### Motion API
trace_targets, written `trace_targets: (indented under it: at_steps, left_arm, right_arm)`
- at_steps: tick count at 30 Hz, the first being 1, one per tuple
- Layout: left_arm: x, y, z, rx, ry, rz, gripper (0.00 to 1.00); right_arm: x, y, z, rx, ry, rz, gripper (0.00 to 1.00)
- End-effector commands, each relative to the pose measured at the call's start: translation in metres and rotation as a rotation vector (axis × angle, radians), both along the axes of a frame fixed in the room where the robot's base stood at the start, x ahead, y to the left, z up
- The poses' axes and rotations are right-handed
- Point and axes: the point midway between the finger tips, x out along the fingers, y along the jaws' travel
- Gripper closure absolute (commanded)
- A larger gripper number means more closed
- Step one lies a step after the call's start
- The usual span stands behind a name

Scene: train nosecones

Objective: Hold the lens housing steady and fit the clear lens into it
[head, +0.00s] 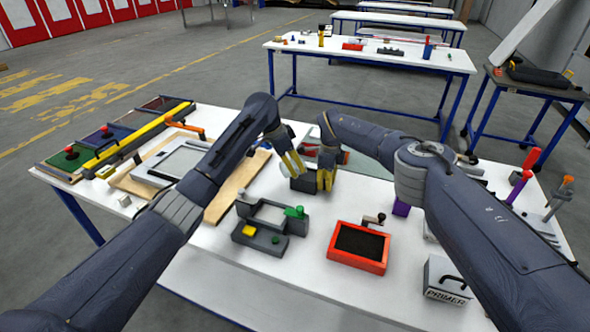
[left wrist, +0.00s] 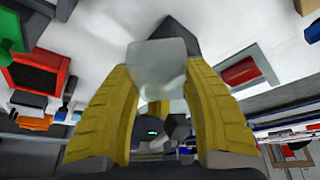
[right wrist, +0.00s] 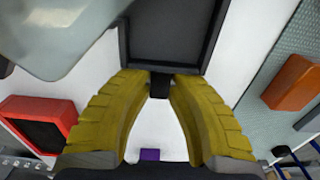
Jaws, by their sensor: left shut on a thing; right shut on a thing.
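The lens housing (right wrist: 172,32) is a dark grey open box, seen from above in the right wrist view. My right gripper (right wrist: 159,88) is shut on a small dark tab at its near edge. In the head view the housing (head: 303,184) sits low between both grippers. The clear lens (left wrist: 158,62) is a translucent, curved piece. My left gripper (left wrist: 160,85) is shut on it. The lens (right wrist: 72,35) also fills the upper left of the right wrist view, beside the housing and seemingly above it. Fingers hide much of both parts in the head view.
A grey fixture (head: 258,240) with green and yellow parts stands in front of my grippers. A red-rimmed tray (head: 357,262), a purple block (head: 401,208) and a primer box (head: 446,281) lie to the right. White tabletop is bare at the front.

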Motion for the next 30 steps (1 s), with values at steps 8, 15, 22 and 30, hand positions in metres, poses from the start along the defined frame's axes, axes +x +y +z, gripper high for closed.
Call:
trace_targets:
  at_steps: [8, 15, 22, 30]
  left_arm:
    - [0.016, -0.006, -0.009, 0.0, 0.004, 0.002, 0.92]
    - [0.017, -0.006, -0.029, 0.0, 0.0, 0.0, 0.92]
    - [0.017, -0.006, -0.031, 0.0, -0.001, 0.0, 0.92]
    - [0.017, -0.006, -0.035, 0.0, 0.0, 0.001, 0.92]
  right_arm:
    - [0.0, 0.0, 0.0, 0.0, 0.0, 0.0, 1.0]
    - [0.0, 0.0, 0.0, 0.0, 0.0, 0.0, 1.0]
    - [0.0, 0.0, 0.0, 0.0, 0.0, 0.0, 1.0]
    - [0.0, 0.0, 0.0, 0.0, 0.0, 0.0, 1.0]
